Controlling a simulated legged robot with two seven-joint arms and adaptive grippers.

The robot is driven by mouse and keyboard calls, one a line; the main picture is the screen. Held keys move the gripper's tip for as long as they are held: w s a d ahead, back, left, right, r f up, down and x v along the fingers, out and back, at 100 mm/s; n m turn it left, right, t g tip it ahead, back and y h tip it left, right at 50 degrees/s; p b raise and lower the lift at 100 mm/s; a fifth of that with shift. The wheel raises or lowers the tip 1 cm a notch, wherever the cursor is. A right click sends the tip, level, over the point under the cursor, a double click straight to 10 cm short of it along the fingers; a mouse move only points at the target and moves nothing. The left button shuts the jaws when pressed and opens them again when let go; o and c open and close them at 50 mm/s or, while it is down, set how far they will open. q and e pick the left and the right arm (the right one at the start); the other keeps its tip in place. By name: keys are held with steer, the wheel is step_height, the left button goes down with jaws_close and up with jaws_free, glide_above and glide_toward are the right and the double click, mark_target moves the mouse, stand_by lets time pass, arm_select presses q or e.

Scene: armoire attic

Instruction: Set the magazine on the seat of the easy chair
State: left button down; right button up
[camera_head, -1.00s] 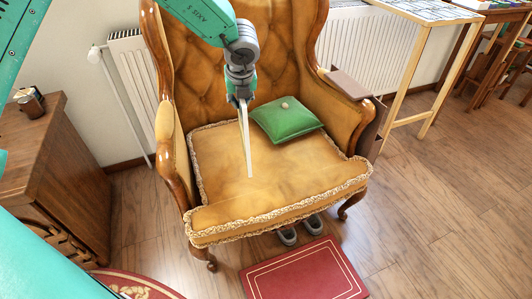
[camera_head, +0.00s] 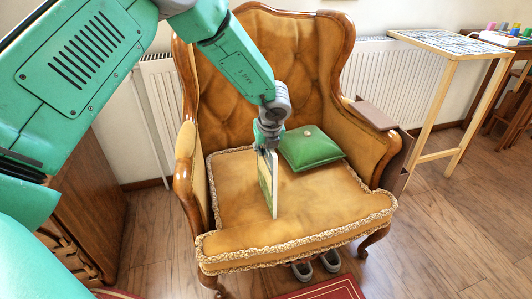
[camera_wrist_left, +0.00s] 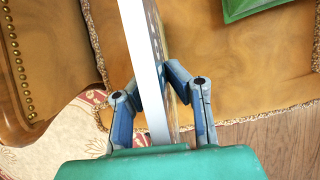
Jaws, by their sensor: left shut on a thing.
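The magazine (camera_head: 272,185) is thin and stands on edge, its pale edge facing me, over the seat of the easy chair (camera_head: 235,199). My left gripper (camera_head: 267,147) is shut on the magazine's upper part. In the left wrist view the two fingers (camera_wrist_left: 158,92) pinch the magazine (camera_wrist_left: 140,30) from both sides. I cannot tell whether its lower edge touches the seat. The easy chair (camera_head: 268,70) is tan and tufted, with a fringed seat edge. My right gripper is not in view.
A green cushion (camera_head: 311,149) lies on the seat, right of the magazine. A brown tray-like piece (camera_head: 374,113) sits on the chair's right arm. Shoes (camera_head: 316,265) stand under the front. The front of the seat is clear.

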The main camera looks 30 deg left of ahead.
arm_select(q)
steer(key=c, duration=1.6)
jaws_free()
steer(key=shift+a, duration=0.1)
steer(key=p+v, duration=0.4)
steer(key=v, duration=0.8)
